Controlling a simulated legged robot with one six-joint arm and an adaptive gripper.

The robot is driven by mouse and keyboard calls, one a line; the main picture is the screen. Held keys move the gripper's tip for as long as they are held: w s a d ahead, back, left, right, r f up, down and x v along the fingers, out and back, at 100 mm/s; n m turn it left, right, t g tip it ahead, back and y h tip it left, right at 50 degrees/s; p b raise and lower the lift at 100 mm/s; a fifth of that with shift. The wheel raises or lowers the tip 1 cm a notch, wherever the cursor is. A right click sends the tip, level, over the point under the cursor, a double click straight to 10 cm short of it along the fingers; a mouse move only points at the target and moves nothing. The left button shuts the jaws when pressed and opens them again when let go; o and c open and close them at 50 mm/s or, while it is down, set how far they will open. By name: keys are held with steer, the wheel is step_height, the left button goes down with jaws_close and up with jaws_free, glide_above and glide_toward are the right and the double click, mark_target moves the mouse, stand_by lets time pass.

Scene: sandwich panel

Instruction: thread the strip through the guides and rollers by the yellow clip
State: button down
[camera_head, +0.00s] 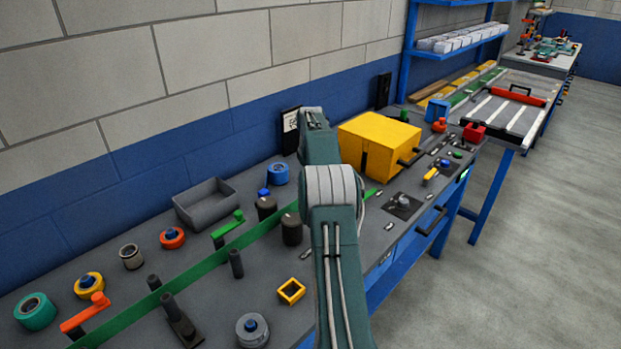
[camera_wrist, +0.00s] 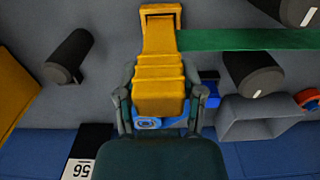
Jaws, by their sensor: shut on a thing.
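In the wrist view my gripper (camera_wrist: 160,98) is shut on the ridged yellow clip (camera_wrist: 158,80). The clip's square loop end holds the green strip (camera_wrist: 250,38), which runs off to the right. Two dark rollers, one (camera_wrist: 253,73) on the wall side and one (camera_wrist: 285,10) opposite, stand with the strip between them. A third roller (camera_wrist: 68,58) stands to the left of the clip, apart from it. In the head view the strip (camera_head: 190,274) runs along the bench past dark guide posts (camera_head: 236,263) to the rollers (camera_head: 291,230). My arm hides the clip and gripper there.
A yellow box (camera_head: 380,145) stands on the bench right of my arm. A grey bin (camera_head: 205,203) and a blue spool (camera_head: 278,174) stand near the wall. A green crank (camera_head: 228,228), an orange crank (camera_head: 85,312) and a yellow square ring (camera_head: 291,291) are nearby.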

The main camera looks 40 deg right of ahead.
steer(key=shift+f, duration=0.1)
steer(key=shift+c, duration=0.6)
jaws_free()
steer(key=shift+r, duration=4.5)
